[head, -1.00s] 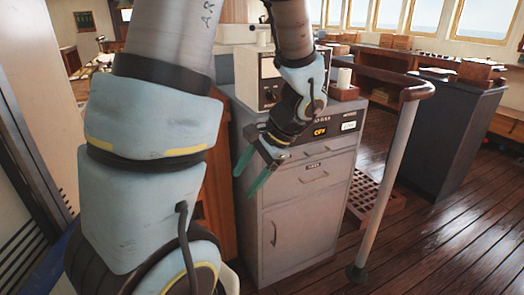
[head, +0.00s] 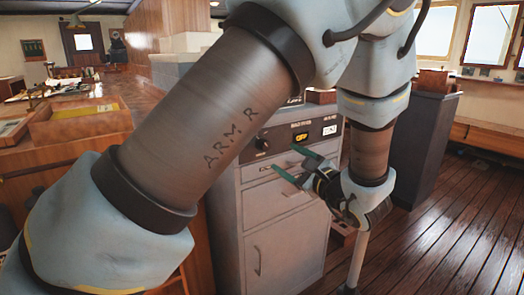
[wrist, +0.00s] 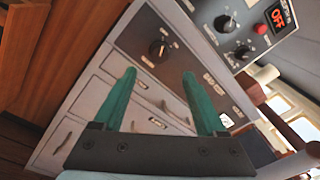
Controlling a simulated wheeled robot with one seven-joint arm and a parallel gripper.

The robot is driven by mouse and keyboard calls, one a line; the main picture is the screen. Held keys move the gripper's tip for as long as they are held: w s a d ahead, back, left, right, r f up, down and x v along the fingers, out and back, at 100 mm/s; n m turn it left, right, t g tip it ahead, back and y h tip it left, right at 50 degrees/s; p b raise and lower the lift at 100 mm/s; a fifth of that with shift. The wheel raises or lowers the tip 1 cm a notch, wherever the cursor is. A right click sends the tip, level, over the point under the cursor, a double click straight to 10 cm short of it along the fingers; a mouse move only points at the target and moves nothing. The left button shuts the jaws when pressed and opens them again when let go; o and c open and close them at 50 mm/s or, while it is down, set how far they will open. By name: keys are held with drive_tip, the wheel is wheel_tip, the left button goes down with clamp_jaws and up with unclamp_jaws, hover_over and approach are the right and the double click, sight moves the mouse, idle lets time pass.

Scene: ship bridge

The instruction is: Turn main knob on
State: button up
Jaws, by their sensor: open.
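A grey cabinet (head: 268,225) has a dark panel (head: 287,134) along its top front edge. On it are a black knob (head: 262,143) and a small yellow-lit display (head: 300,138) that seems to read OFF. In the wrist view this knob (wrist: 158,50) has a pale pointer and lies just beyond the fingertips. A second knob (wrist: 226,23) sits on a separate upper panel; no label telling which is the main knob is legible. My gripper (head: 287,160), with green fingers, is open and empty in front of the panel, apart from the knob. It also shows in the wrist view (wrist: 158,75).
Drawers (head: 272,195) with handles are below the dark panel. Wooden floor is open at right.

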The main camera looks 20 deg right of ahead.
drive_tip(key=w+a+p, duration=0.1)
drive_tip(key=w, duration=0.8)
drive_tip(key=shift+a, duration=0.15)
drive_tip(key=shift+w, duration=0.1)
clamp_jaws()
